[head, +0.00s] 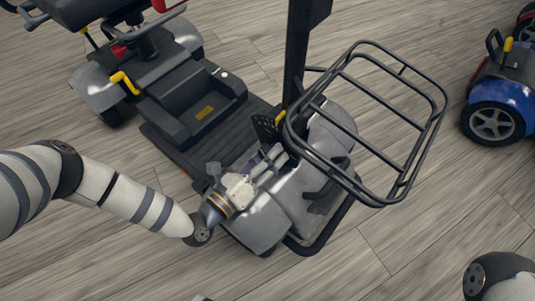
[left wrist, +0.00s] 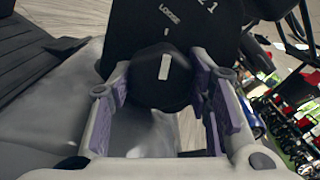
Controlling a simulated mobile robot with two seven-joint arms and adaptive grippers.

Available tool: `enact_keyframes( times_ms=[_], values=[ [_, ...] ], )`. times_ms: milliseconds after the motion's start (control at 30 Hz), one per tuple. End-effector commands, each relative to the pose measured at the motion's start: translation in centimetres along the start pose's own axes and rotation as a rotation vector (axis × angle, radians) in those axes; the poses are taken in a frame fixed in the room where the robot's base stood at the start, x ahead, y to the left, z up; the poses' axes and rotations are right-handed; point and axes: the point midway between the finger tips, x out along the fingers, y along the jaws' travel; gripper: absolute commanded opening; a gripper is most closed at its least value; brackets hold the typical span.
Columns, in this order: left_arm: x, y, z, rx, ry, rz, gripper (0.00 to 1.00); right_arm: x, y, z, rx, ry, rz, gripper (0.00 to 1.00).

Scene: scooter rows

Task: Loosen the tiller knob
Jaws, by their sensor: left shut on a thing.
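The tiller knob (left wrist: 164,78) is round and black with a white bar on it, in the middle of the left wrist view. Its bar stands nearly upright, tilted slightly right, below a small white tick under the word LOOSE on a black plate (left wrist: 130,30). The numbers 1 and 2 are printed to the right. My left gripper (left wrist: 160,90) is shut on the knob, its purple-padded fingers on either side. In the head view my left gripper (head: 272,157) is low at the tiller post (head: 297,55); I cannot make out the knob there.
The grey and black scooter has a seat (head: 80,10) at upper left and a wire basket (head: 375,125) beside the tiller, close to my left gripper. A blue scooter (head: 500,110) stands at the right. Wood floor between them is clear.

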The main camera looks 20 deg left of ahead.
Motion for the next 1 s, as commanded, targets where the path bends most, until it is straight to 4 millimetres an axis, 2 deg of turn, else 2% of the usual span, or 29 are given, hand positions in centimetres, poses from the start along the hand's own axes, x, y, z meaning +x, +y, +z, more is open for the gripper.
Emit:
enact_keyframes(
  times_ms=[33, 300, 767, 800, 867, 1000],
  values=[
    [0.28, 0.47, 0.83, -0.013, -0.021, 0.009, 0.17, -0.01, 0.0, 0.0, 0.0, 0.0, 0.0, 0.25],
    [0.27, 0.45, 0.83, -0.077, -0.022, 0.008, 0.17, -0.01, 0.0, 0.01, 0.0, 0.0, 0.0, 0.25],
    [0.18, 0.44, 0.7, -0.089, -0.019, 0.008, 0.17, 0.0, 0.0, 0.02, 0.0, 0.0, 0.0, 0.25],
    [0.18, 0.44, 0.69, -0.089, -0.018, 0.008, 0.51, 0.0, 0.0, 0.02, 0.0, 0.0, 0.0, 0.25],
    [0.15, 0.4, 0.62, -0.089, -0.017, 0.008, 0.65, 0.0, 0.0, 0.02, 0.0, 0.0, 0.0, 0.25],
    [0.1, 0.24, 0.42, -0.09, -0.012, 0.005, 0.65, 0.0, 0.0, 0.02, 0.0, 0.0, 0.0, 0.25]
  ],
)
